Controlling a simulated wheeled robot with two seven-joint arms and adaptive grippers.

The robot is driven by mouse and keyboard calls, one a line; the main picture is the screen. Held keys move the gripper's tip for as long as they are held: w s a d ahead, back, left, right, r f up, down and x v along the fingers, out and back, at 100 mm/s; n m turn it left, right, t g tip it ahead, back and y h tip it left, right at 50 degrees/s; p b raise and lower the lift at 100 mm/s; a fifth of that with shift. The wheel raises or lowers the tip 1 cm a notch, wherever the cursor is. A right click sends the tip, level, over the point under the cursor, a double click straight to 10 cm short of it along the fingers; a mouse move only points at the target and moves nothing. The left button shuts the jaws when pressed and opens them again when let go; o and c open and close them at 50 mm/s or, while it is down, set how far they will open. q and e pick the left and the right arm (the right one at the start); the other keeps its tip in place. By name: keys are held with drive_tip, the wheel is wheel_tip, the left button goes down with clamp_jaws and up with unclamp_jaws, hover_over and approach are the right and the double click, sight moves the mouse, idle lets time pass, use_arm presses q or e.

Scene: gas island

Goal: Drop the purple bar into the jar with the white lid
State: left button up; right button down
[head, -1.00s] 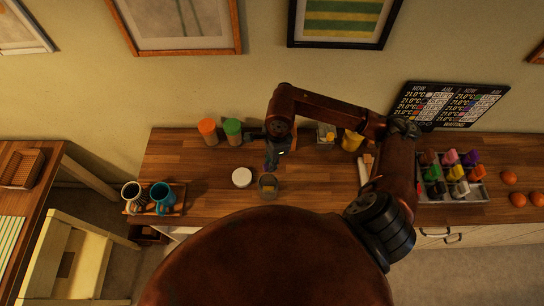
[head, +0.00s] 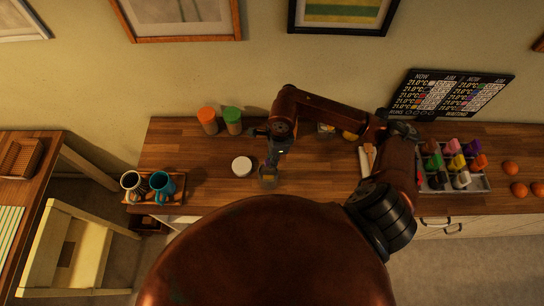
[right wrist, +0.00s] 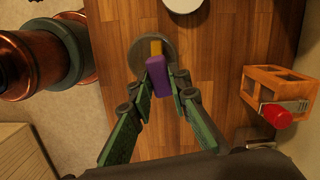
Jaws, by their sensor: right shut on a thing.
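The purple bar (right wrist: 159,80) is pinched between the fingertips of my right gripper (right wrist: 160,87). In the right wrist view, its far end overlaps the mouth of the open glass jar (right wrist: 139,52). A yellow bar (right wrist: 155,46) shows inside the jar. In the head view, my right gripper (head: 271,160) points down over the jar (head: 268,181) and partly covers it; the purple bar is hard to make out there. I cannot tell whether its tip is below the rim. The white lid (head: 241,166) lies flat on the counter, left of the jar. My left gripper is not in view.
Orange-topped (head: 207,119) and green-topped (head: 232,119) jars stand behind. A tray with two mugs (head: 162,186) is at left. A tray of coloured pieces (head: 478,184) and oranges (head: 518,189) are at right. A wooden holder (right wrist: 262,88) shows in the right wrist view.

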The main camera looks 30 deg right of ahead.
drive_tip(key=c, duration=1.7)
unclamp_jaws()
drive_tip(key=shift+c, duration=0.2)
wheel_tip(320, 180, up, 12)
drive_tip(key=d, duration=0.1)
drive_tip(key=shift+s+d, duration=0.2)
drive_tip(key=shift+s, duration=0.05)
